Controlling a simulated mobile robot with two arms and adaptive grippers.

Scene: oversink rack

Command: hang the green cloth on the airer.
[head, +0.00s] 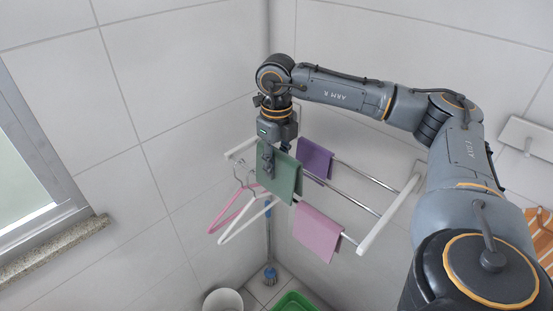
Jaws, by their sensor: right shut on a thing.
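The green cloth (283,180) hangs at the left part of the airer, just below my right gripper (268,168). The gripper points down and is shut on the cloth's upper left part. The airer (377,238) is a wall rack with white end bars and several metal rods. The cloth overlaps the rods in the picture; I cannot tell whether it rests on one. The cloth hides part of the rods behind it. My left gripper is not in view.
A purple cloth (315,158) and a pink cloth (318,233) hang on the airer's rods. A pink hanger (226,222) and a white hanger (247,225) hang at its left end. A white bucket (223,300) and a green basin (295,302) stand on the floor below.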

